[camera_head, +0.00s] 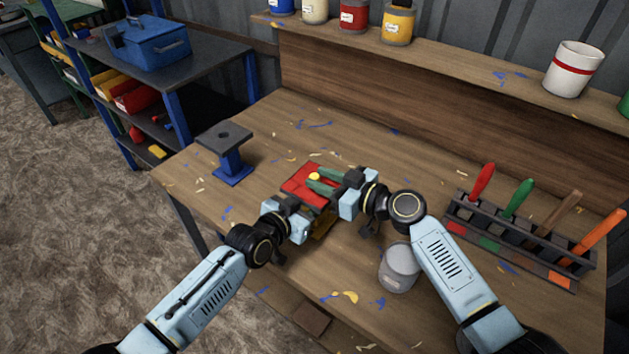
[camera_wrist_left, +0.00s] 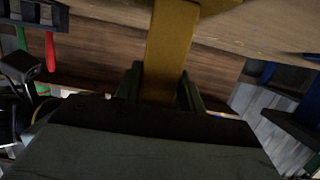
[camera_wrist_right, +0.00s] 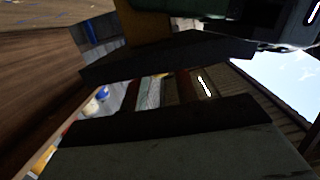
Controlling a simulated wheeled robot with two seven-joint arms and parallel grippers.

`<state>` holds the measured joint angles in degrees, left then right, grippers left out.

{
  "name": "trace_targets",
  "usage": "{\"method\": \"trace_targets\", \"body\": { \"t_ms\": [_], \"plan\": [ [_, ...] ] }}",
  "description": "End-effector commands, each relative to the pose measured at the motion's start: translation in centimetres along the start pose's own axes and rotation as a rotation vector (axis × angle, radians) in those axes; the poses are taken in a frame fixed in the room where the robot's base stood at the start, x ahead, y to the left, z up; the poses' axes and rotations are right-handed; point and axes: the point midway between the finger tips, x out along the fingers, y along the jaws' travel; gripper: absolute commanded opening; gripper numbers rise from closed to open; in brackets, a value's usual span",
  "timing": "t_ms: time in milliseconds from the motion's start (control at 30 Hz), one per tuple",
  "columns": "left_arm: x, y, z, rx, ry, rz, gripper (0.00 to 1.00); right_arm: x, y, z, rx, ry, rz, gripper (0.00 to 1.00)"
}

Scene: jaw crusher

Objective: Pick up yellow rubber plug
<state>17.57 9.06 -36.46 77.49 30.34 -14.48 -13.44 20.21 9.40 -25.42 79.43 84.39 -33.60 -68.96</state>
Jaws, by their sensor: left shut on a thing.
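The yellow rubber plug (camera_head: 314,176) shows as a small yellow round spot over a red part (camera_head: 303,187) in the middle of the bench. My right gripper (camera_head: 318,182) has its green fingers spread, with the tips close beside the plug; I cannot tell if they touch it. My left gripper (camera_head: 311,218) is at the near side of the red part. In the left wrist view its green fingers are on both sides of an ochre-yellow bar (camera_wrist_left: 168,55), which it grips. An ochre piece (camera_wrist_right: 142,25) also shows in the right wrist view. The plug is not clear in either wrist view.
A grey metal cup (camera_head: 399,268) stands near my right forearm. A tool rack (camera_head: 515,240) holds several coloured-handled tools at right. A blue-based stand (camera_head: 229,160) is at the left. Paint cans line the back shelf (camera_head: 480,68).

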Motion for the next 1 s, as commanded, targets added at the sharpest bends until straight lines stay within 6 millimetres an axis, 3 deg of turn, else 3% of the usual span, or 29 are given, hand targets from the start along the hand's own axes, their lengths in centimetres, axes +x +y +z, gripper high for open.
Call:
{"method": "trace_targets", "body": {
  "t_ms": [33, 200, 567, 733, 1000],
  "plan": [
    [0.0, 0.0, 0.0, 0.0, 0.0, 0.0, 0.0, 0.0, 0.0, 0.0, 0.0, 0.0, 0.0, 0.24],
    [0.0, 0.0, 0.0, 0.0, 0.0, 0.0, 0.0, 0.0, 0.0, 0.0, 0.0, 0.0, 0.0, 0.01],
    [0.0, 0.0, 0.0, 0.0, 0.0, 0.0, 0.0, -0.1, 0.0, -0.4, 0.0, 0.001, -0.001, 0.0],
    [0.0, 0.0, 0.0, 0.0, 0.0, 0.0, 0.0, -0.4, 0.0, -2.5, -0.006, 0.001, -0.001, 0.0],
    [0.0, 0.0, 0.0, 0.0, 0.0, 0.0, 0.0, -1.1, 0.0, -7.5, -0.005, 0.003, -0.001, 0.0]
  ]
}}
